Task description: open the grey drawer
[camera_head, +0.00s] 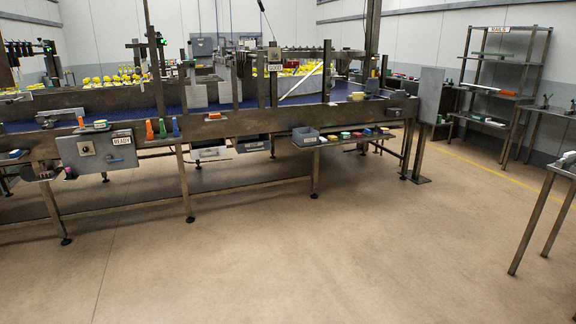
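Neither of my grippers shows in the head view. Several small grey units sit under the front edge of the long metal conveyor frame (235,124). One is a dark grey box-like unit (253,146) hung below the frame. To its left hangs a lighter grey-white unit (209,153). An open grey bin (305,136) sits on a low shelf to the right. All are small and far off, so I cannot tell for sure which is the grey drawer, or whether it is open or shut.
A grey control box (97,151) is on the conveyor's front left. Coloured items (345,135) lie on the low shelf. A metal rack (499,80) stands at the back right, a table (566,171) at the right edge. The concrete floor (290,250) before the conveyor is clear.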

